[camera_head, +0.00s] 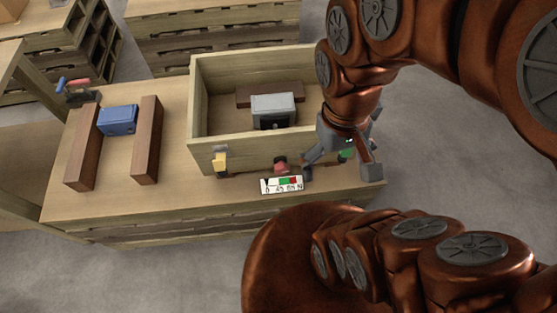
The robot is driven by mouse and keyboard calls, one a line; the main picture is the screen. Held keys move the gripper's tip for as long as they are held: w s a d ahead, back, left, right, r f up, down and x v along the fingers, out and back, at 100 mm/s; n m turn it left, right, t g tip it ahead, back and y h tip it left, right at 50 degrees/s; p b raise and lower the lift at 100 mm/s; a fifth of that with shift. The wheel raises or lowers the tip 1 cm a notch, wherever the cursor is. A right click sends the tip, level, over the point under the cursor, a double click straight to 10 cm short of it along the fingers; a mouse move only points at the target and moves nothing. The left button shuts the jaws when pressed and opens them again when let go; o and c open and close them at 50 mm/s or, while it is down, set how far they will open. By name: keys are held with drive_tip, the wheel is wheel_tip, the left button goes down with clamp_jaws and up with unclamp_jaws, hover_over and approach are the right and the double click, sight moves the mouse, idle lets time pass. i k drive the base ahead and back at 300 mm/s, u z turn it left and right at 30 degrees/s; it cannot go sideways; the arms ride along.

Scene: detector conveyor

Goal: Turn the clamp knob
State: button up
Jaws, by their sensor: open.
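My gripper (340,170) is open, pointing down at the front right corner of the wooden box, with one finger on each side of a small green part (346,154). I cannot tell whether the fingers touch it. A small red knob-like part (281,164) sits on the box front, just left of my gripper's left finger. A small yellow part (220,163) is farther left on the same front. Which of these is the clamp knob is not clear. A white gauge plate (268,187) with green and red marks stands below the red part.
The open wooden box (240,145) holds a grey device (273,108). On the bench (120,205), a blue block (118,120) lies between two brown bars (147,140). A red-and-blue-handled fixture (78,90) stands at the back left. Floor is clear at right.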

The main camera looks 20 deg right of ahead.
sight(281, 168)
drive_tip(key=z, duration=1.8)
drive_tip(key=k, duration=1.55)
drive_tip(key=u, duration=2.1)
